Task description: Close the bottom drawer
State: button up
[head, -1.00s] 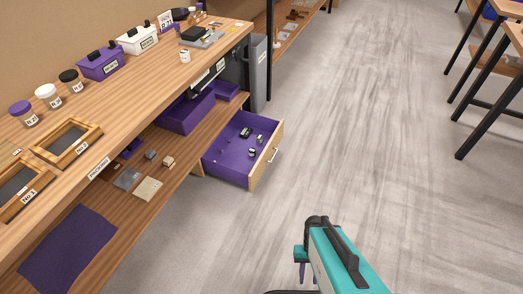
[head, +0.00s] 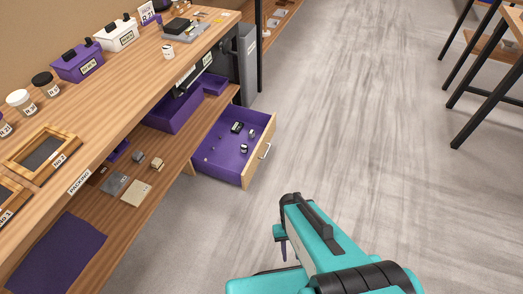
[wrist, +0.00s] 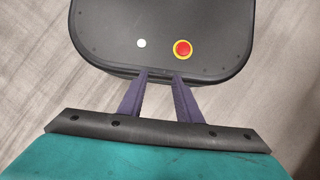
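The bottom drawer (head: 259,157) is pulled open below the workbench in the head view. It has a pale wooden front, a purple interior and a metal handle (head: 265,151) on the front. Several small dark and grey items lie inside it. My gripper (head: 283,250) is in front of the drawer, nearer to me and lower right in the picture, apart from the drawer. In the wrist view its two purple fingers (wrist: 161,78) are spaced apart with nothing between them. The wrist view does not show the drawer.
The workbench shelf (head: 150,200) runs along the left, holding a purple cloth (head: 55,255) and small flat pieces. A grey bin (head: 246,65) stands behind the drawer. Black-legged tables (head: 480,75) stand at the far right. The floor (head: 350,130) between is clear.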

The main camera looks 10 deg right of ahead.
aim_at(227, 162)
jog(key=k, duration=1.3)
jog(key=u, duration=0.4)
jog(key=i, duration=0.95)
jog(key=u, duration=0.75)
jog(key=i, duration=0.65)
jog(key=u, duration=0.25)
